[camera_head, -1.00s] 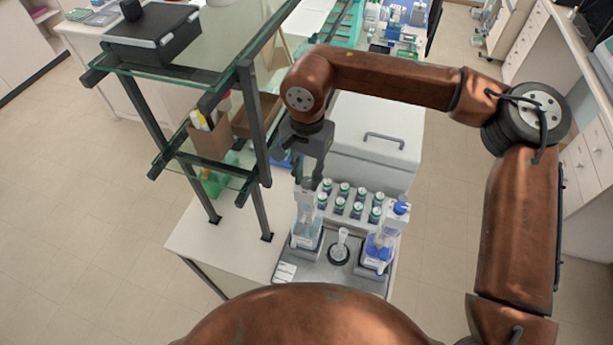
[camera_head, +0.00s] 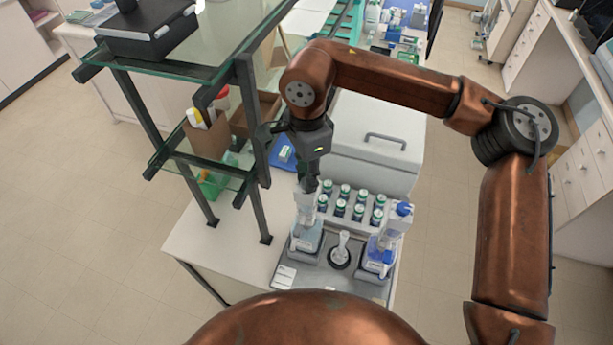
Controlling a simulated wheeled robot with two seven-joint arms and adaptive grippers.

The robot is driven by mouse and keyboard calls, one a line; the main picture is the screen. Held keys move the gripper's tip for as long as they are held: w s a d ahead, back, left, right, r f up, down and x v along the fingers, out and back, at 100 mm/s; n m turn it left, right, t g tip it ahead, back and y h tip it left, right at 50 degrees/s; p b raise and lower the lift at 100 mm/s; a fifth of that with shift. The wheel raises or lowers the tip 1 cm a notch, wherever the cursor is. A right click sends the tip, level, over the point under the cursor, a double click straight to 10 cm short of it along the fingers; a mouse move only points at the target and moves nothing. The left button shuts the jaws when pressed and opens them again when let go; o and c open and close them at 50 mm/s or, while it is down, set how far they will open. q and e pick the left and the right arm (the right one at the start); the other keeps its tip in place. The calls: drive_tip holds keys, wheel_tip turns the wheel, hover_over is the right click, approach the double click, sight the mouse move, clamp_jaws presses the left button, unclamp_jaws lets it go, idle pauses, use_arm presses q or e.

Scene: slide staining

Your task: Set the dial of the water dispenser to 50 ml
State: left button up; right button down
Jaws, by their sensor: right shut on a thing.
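Two bottle-top dispensers stand on the grey tray (camera_head: 325,277). The left one, taken as the water dispenser (camera_head: 306,238), has a clear body with a pale blue tint. Its top, with the dial, is mostly hidden by my right gripper (camera_head: 309,188). That gripper points down from above and is shut on the dispenser's top, apparently on the dial. The dial marks are too small to read. The right dispenser (camera_head: 381,252) has a blue cap and blue label. My left gripper is out of view.
A small flask (camera_head: 342,246) stands between the dispensers. A glass-shelved rack (camera_head: 249,120) stands close to the left. The bench's left front part is clear.

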idle(0.5)
drive_tip(key=c, duration=1.7)
unclamp_jaws()
wheel_tip(320, 180, up, 12)
